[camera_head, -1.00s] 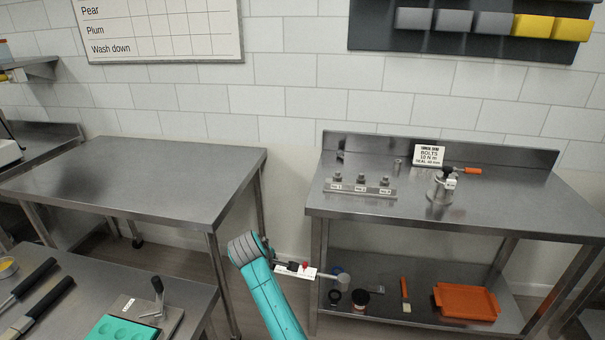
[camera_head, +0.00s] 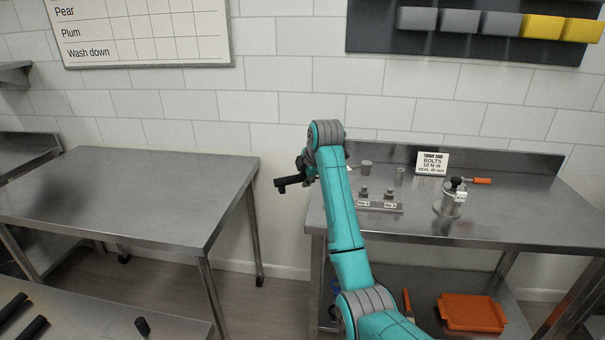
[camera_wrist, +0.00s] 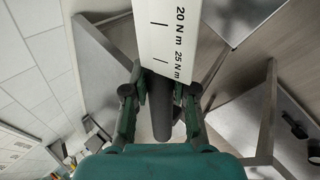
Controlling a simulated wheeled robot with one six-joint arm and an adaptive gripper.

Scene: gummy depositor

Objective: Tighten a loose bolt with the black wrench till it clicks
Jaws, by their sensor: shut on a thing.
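In the wrist view my gripper (camera_wrist: 160,100) is shut on a dark handle, the black wrench (camera_wrist: 160,115). A white scale marked 20 N m and 25 N m runs up from it. In the head view my gripper (camera_head: 308,172) is beside the right bench's left edge, and the black wrench (camera_head: 286,184) points left from it, clear of any surface. The bolt plate (camera_head: 380,206) lies on the right bench with two upright bolts visible, No. 2 (camera_head: 363,192) and No. 3 (camera_head: 388,193). My arm hides its left part. I cannot tell which bolt is loose.
A sign reading BOLTS 10 N m (camera_head: 432,162) stands behind the plate. The left bench (camera_head: 120,200) is bare. An orange tray (camera_head: 470,312) lies on the lower shelf.

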